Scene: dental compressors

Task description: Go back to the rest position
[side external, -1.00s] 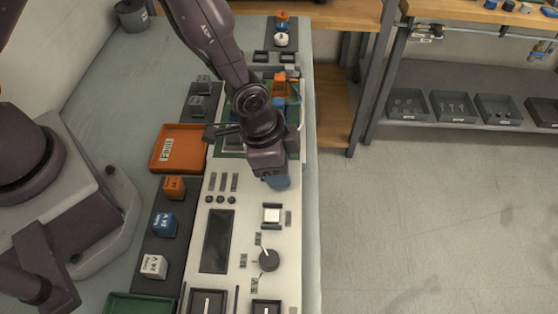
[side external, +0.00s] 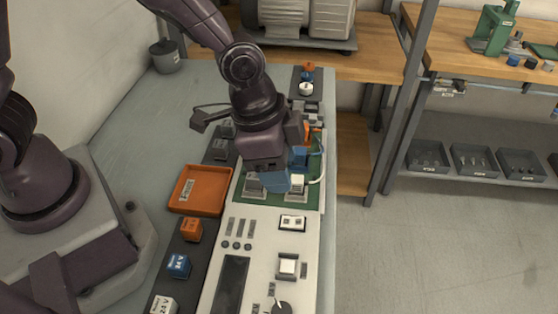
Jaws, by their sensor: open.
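My gripper (side external: 270,182) hangs at the end of my dark arm, pointing down over the near part of the green board (side external: 312,200). Its jaws are open. A blue part shows at its lower end; I cannot tell whether it is a finger or a block behind. The gripper hides part of the board, and its height above it is unclear. Grey-white blocks on the board show on both sides of its tip, one of them to the right (side external: 297,187). A white rocker piece (side external: 293,222) sits on the pale panel (side external: 262,231), clear of the gripper.
An orange tray (side external: 178,207) lies left of the panel. Orange (side external: 191,229), blue (side external: 179,265) and white (side external: 163,304) labelled cubes stand in a row below it. A grey pot (side external: 166,58) is at the back left. The floor at right is open.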

